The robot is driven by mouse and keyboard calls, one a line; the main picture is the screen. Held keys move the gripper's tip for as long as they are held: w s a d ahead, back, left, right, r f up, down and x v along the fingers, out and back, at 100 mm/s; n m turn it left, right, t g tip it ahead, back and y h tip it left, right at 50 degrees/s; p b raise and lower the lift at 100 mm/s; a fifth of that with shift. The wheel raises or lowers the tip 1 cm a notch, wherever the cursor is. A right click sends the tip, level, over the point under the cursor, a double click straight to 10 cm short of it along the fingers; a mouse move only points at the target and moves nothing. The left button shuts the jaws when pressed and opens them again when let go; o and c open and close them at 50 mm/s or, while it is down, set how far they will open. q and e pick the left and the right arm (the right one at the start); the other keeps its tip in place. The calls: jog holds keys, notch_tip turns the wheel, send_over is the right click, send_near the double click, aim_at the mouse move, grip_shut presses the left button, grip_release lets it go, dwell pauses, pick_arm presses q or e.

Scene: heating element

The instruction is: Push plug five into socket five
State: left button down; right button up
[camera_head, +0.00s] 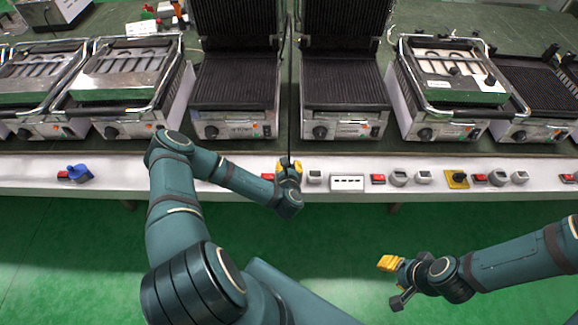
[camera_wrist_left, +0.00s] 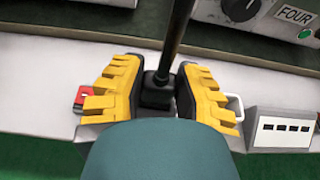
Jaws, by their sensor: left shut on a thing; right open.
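In the left wrist view, a black plug (camera_wrist_left: 157,90) with a thick black cable (camera_wrist_left: 175,40) rising from it sits between the yellow fingers of my left gripper (camera_wrist_left: 157,98). The gripper is shut on it. In the head view, my left gripper (camera_head: 289,168) is at the white rail (camera_head: 222,172), between a red switch and a grey socket. Any socket under the plug is hidden by the fingers, so I cannot tell how deep the plug sits. My right gripper (camera_head: 390,264) is open and empty, over the green floor in front of the rail.
The rail carries red switches (camera_head: 378,179), grey sockets (camera_head: 398,178), a white slotted panel (camera_head: 347,183), a yellow plate with a black knob (camera_head: 457,179) and a blue plug (camera_head: 79,173). Several grills (camera_head: 235,85) stand behind. One panel has a "FOUR" label (camera_wrist_left: 296,15).

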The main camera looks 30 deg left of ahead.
pick_arm(q)
jog(key=shift+f+b, duration=0.35)
jog(key=shift+f, duration=0.15)
jog(key=c, duration=0.7)
grip_release()
jog(key=v, duration=1.2)
jog(key=shift+d, duration=0.1)
